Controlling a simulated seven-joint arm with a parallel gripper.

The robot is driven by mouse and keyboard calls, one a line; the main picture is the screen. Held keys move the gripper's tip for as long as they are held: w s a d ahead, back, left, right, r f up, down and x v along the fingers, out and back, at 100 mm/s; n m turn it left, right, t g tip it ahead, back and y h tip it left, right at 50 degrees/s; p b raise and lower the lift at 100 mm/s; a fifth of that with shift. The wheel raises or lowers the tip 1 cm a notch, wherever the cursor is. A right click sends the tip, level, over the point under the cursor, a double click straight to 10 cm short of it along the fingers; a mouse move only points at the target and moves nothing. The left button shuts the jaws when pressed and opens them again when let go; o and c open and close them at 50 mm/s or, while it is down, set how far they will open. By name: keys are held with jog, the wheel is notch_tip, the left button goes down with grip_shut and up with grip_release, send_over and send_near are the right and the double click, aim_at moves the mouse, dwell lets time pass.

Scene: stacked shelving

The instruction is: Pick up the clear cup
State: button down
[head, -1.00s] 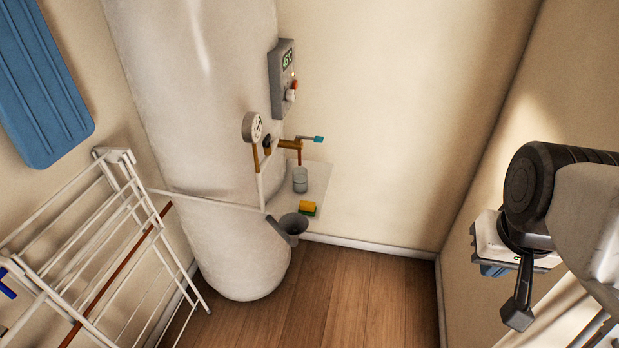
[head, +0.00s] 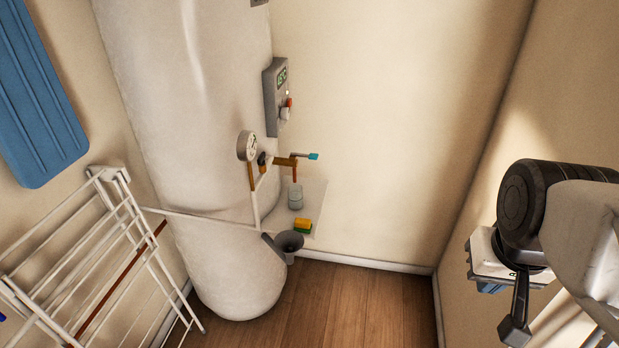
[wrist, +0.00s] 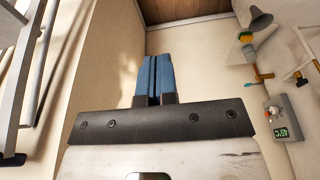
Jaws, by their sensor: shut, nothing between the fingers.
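The clear cup (head: 295,197) stands upright on a small pale corner shelf (head: 316,192), below a brass tap (head: 288,162) with a blue handle. It is small in the head view. In the wrist view what looks like the cup (wrist: 248,52) is near the top right, beside the yellow sponge. My gripper (wrist: 153,60) has its two blue fingers pressed together with nothing between them. It is far to the right of the cup in the head view, by the right wall and not touching the cup. In the head view my arm mostly hides the fingers.
A yellow and green sponge (head: 303,226) and a grey funnel-like container (head: 289,243) are close to the cup. A large white tank (head: 195,130) with a gauge (head: 247,146) stands left of the shelf. A white drying rack (head: 90,250) is at left. The wooden floor (head: 350,300) is clear.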

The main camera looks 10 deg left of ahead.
jog(key=shift+c, duration=0.9)
grip_release()
jog(key=shift+w, duration=0.1)
jog(key=m+y, duration=1.2)
jog(key=m, duration=0.5)
send_over(302, 202)
jog(key=s+d, duration=1)
notch_tip(302, 202, down, 25)
jog(key=w+a+f+m+t, duration=0.1)
jog(key=w+f, duration=0.1)
jog(key=f, duration=0.3)
jog(key=w+a+f+m+t, duration=0.1)
jog(key=w+a+f+m, duration=0.1)
jog(key=f, duration=0.3)
jog(key=w+a+f+m, duration=0.2)
jog(key=w+f, duration=0.1)
jog(key=f, duration=0.2)
jog(key=shift+w+a+f+t+y, duration=0.1)
jog(key=shift+w+f+t+y, duration=0.1)
jog(key=shift+w+t+y, duration=0.15)
